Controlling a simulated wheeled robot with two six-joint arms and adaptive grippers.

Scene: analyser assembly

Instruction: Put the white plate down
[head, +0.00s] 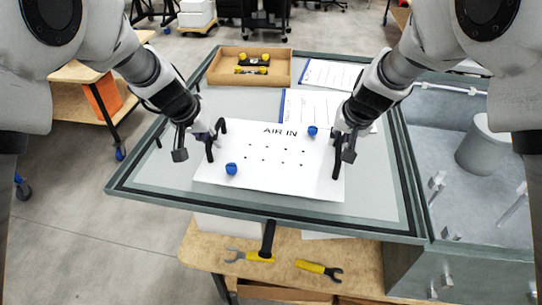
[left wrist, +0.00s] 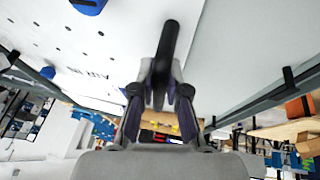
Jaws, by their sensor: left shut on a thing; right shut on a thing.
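The white plate (head: 262,175), marked "AIR IN", has several small holes and two blue knobs (head: 231,169). It lies flat over the grey glass-like panel of the bench (head: 385,190); I cannot tell whether it touches the panel or hangs just above it. My left gripper (head: 213,139) is shut on the black handle at the plate's left side. The plate also shows at the upper left of the left wrist view (left wrist: 60,42), with that handle (left wrist: 166,50) between the fingers. My right gripper (head: 341,150) is shut on the black handle at the plate's right side.
A wooden tray (head: 214,68) with black and yellow parts stands at the back of the bench. White sheets with blue edges (head: 305,106) lie behind the plate. A grey basin (head: 453,130) is at the right. Yellow tools (head: 318,268) lie on the lower wooden shelf in front.

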